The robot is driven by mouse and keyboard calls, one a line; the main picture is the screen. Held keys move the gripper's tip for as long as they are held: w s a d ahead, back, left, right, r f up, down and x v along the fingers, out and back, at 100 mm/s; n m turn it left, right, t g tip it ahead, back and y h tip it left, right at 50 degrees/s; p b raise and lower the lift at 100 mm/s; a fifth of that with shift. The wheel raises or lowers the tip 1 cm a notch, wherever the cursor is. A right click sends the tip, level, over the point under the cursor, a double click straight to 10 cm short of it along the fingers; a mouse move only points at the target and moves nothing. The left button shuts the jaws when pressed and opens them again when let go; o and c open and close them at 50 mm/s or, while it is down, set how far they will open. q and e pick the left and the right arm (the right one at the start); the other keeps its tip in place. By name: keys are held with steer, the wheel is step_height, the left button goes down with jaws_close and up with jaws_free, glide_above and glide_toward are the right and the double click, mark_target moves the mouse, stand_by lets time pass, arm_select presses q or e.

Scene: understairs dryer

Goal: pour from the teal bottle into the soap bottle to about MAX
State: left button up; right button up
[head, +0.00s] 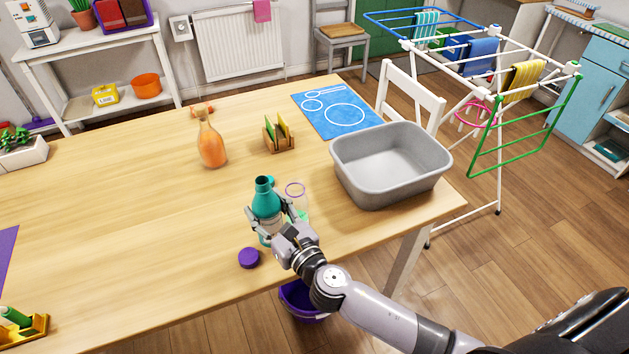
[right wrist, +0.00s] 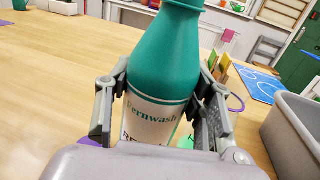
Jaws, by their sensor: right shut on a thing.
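The teal bottle (head: 265,197) has a white label reading "Fernwash" and stands upright near the table's front edge. My right gripper (head: 275,222) is shut around its label part, with one finger on each side; the bottle (right wrist: 165,65) also fills the middle of the right wrist view. I cannot tell whether its base touches the table. A clear vessel with a purple ring at its top (head: 295,188) and some green low down, likely the soap bottle, stands just right of it, partly hidden by my gripper. Its MAX mark cannot be made out. My left gripper is out of view.
A purple cap (head: 249,258) lies left of my gripper. A grey basin (head: 390,190) stands close on the right. An orange bottle (head: 211,148), a wooden holder (head: 279,146) and a blue mat (head: 336,112) are farther back. The table's left side is mostly clear.

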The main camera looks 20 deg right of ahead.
mark_target(274, 198)
steer(key=shift+s+f, duration=0.2)
steer(key=shift+s, duration=0.25)
steer(key=shift+d+r+m+g+p, duration=0.25)
steer(key=shift+m+g+p, duration=0.4)
steer(key=shift+p, duration=0.65)
steer(key=shift+w+m+p, duration=0.15)
steer(key=shift+m+p, duration=0.7)
steer(key=shift+m, duration=0.2)
steer(key=shift+w+d+f+m+g+p, duration=0.2)
steer(key=shift+m+g+p, duration=0.25)
steer(key=shift+m+p, duration=0.25)
steer(key=shift+m+g+y, duration=0.3)
steer(key=shift+m+y, duration=0.1)
steer(key=shift+m, duration=0.2)
step_height(274, 198, up, 4)
steer(key=p, duration=0.5)
steer(key=shift+d+r, duration=0.15)
steer(key=shift+m+g, duration=0.4)
steer(key=shift+m, duration=0.3)
step_height(274, 198, down, 5)
steer(key=b, duration=0.3)
steer(key=shift+r, duration=0.2)
steer(key=shift+s+a, duration=0.1)
steer(key=shift+a, duration=0.1)
